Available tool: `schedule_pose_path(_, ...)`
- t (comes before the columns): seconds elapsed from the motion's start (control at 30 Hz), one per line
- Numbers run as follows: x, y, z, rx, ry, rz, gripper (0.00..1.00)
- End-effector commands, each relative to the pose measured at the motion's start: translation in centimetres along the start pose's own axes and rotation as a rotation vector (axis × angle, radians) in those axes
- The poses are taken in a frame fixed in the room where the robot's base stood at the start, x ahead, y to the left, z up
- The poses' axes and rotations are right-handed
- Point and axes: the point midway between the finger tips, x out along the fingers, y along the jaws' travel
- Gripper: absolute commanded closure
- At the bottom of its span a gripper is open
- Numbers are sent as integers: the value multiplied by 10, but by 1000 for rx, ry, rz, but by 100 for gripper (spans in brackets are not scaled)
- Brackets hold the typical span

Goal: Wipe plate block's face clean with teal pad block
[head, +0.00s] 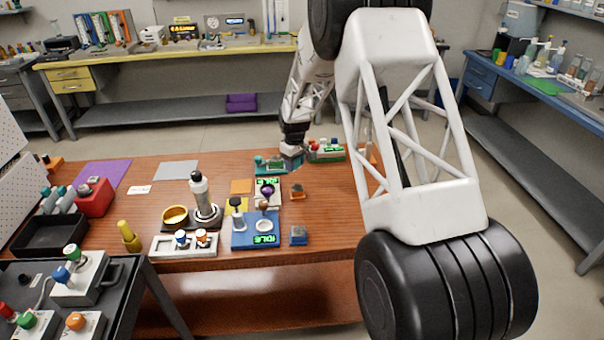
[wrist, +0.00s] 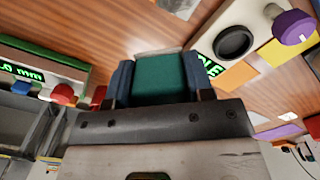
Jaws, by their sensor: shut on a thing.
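My gripper (wrist: 160,70) is shut on the teal pad block (wrist: 166,78), which sits between its two dark blue fingers in the wrist view. A pale edge shows just beyond the pad; I cannot tell whether it is part of the pad or another thing. In the head view my gripper (head: 291,158) is low over the back of the brown table, and the pad is too small to make out there. I cannot tell for sure which thing is the plate block. Two small blocks, one orange and grey (head: 297,191) and one blue and grey (head: 298,236), stand on the table's right part.
A teal device (head: 270,165) and a panel with a green display (head: 325,153) flank my gripper. A white device with a purple knob (head: 267,190) and a blue device (head: 255,232) stand nearer. The brown table (head: 335,215) is clear at the right.

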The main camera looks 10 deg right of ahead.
Motion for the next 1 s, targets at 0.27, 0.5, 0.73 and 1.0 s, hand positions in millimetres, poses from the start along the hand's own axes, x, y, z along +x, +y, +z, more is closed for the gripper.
schedule_pose_path(0.27, -15, 8, -46, 288, 1, 0, 71)
schedule_pose_path(0.5, -27, 14, -83, 539, 0, 0, 71)
schedule_pose_path(0.73, -36, 16, -108, 720, 0, 0, 71)
schedule_pose_path(1.0, -41, 17, -119, 801, 0, 0, 71)
